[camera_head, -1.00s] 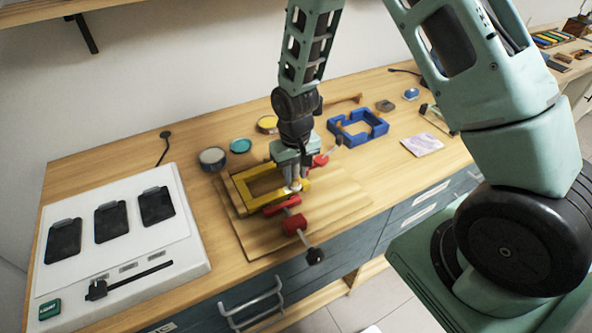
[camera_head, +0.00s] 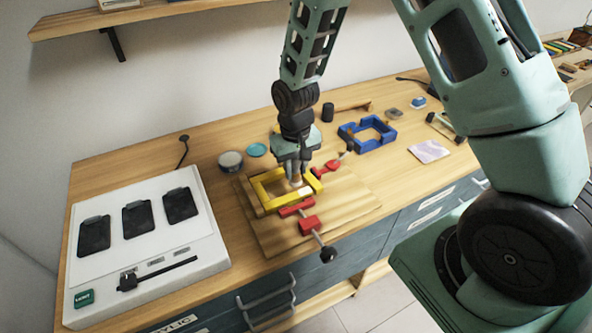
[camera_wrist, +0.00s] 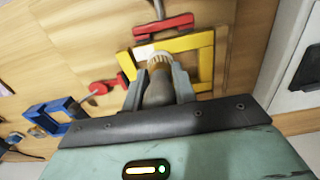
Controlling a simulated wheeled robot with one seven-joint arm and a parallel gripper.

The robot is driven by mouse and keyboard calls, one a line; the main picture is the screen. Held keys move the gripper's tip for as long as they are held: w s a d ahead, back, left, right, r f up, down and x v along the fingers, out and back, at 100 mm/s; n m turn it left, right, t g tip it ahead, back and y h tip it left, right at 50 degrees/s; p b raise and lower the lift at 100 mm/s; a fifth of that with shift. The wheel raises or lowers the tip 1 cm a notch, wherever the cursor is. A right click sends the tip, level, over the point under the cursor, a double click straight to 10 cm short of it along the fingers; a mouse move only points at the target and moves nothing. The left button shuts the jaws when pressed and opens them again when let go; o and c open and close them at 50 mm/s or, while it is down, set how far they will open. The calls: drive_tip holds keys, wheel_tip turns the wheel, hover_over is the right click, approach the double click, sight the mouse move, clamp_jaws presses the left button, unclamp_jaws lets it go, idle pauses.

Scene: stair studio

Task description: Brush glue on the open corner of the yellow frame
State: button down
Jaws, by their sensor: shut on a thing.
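The yellow frame (camera_head: 262,198) lies on a wooden board between two red clamps (camera_head: 308,225) (camera_head: 333,165). It also shows in the wrist view (camera_wrist: 205,58). My gripper (camera_head: 296,170) is over the frame's right-hand corner, beside the clamps. In the wrist view my gripper (camera_wrist: 158,92) is shut on a brush (camera_wrist: 158,84) with a dark handle, tan collar and pale bristles. The bristles are at or just above the frame's corner; contact is unclear. A pale patch (camera_wrist: 144,52) shows on the corner beside them. The gripper hides part of the frame in the head view.
A blue frame (camera_head: 368,137) lies at the back right. Round tins (camera_head: 231,161) stand behind the board (camera_head: 350,205). A white panel with dark pads (camera_head: 150,265) fills the left. A pink-white card (camera_head: 430,151) lies at right.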

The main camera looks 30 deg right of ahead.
drive_tip(key=shift+r+p, duration=0.9)
drive_tip(key=shift+r, duration=0.65)
